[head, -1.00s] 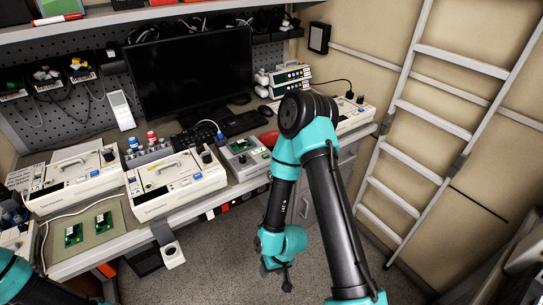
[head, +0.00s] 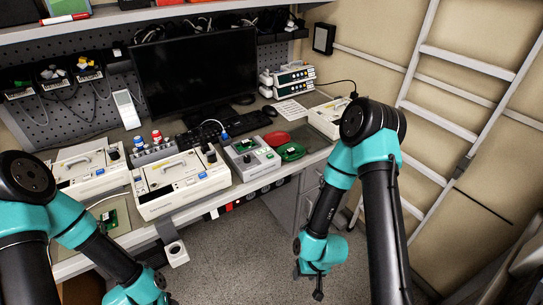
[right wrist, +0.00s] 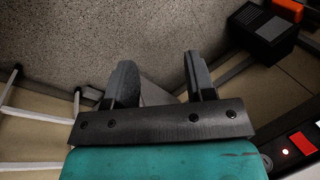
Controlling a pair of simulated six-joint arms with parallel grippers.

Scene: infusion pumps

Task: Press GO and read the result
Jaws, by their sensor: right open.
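A grey test box (head: 250,157) with a small screen and buttons stands on the bench, right of the middle white instrument (head: 180,184). Its button labels and screen text are too small to read. A green tray or board (head: 291,152) and a red dish (head: 277,138) lie just right of it. My right gripper (head: 318,287) hangs below and in front of the bench, well apart from the box. In the right wrist view its two fingers (right wrist: 155,83) are spread and empty over the floor. My left arm reaches in at lower left; its fingers are out of frame.
A circuit board (head: 109,219) lies on the mat at left. White instruments stand farther left (head: 88,168) and right (head: 327,118). A monitor (head: 197,80) and keyboard (head: 209,132) are behind. A ladder (head: 450,120) leans at right. The floor before the bench is open.

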